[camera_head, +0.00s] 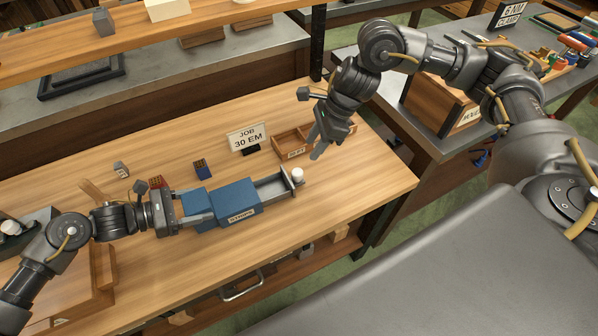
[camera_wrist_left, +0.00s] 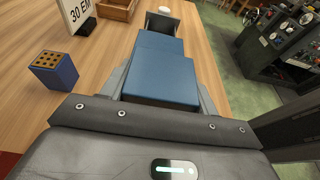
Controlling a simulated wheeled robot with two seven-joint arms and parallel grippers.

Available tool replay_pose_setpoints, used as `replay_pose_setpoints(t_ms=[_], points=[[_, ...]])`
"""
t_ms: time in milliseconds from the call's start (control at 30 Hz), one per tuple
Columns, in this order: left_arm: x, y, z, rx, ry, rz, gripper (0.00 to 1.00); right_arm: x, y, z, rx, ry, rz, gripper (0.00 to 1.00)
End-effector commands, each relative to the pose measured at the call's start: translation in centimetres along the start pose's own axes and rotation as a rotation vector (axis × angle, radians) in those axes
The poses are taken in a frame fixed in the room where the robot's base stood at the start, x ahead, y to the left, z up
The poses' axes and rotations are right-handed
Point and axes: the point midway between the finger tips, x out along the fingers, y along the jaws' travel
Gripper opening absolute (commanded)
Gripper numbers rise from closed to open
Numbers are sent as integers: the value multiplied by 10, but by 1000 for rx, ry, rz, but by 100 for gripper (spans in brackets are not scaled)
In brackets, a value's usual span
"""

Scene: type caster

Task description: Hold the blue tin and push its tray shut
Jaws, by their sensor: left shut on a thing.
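The blue tin (camera_head: 240,197), with a label on its front, lies on the wooden table. Its grey tray (camera_head: 272,187) sticks out of the right end, with a white knob (camera_head: 297,174) at the tray's outer end. My left gripper (camera_head: 200,210) is shut on the tin's left part, one finger along each side. In the left wrist view the tin (camera_wrist_left: 163,68) lies between the fingers, and the tray (camera_wrist_left: 162,22) shows beyond it. My right gripper (camera_head: 317,150) hangs above and a little right of the knob, apart from it; its finger gap is unclear.
A JOB 30 EM sign (camera_head: 248,138) stands behind the tin. A small blue block with holes (camera_head: 202,169) stands behind the tin. The table's front is clear.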

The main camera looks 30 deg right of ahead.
Motion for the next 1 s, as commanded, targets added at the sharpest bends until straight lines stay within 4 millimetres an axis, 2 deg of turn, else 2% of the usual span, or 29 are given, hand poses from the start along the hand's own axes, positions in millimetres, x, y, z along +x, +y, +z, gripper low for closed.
replay_pose_setpoints(t_ms=[200,333,700,900,1000], points=[[0,-1,0,0,0,-2,36,1,2,-7,-34,27,-1,39],[0,-1,0,0,0,-2,36,12,2,-7,-31,25,2,39],[1,-1,0,0,0,-3,36,82,3,-9,-27,24,3,39],[1,-1,0,0,0,-3,36,109,2,-9,-28,24,1,39],[1,-1,0,0,0,-3,36,116,2,-9,-28,23,-1,39]])
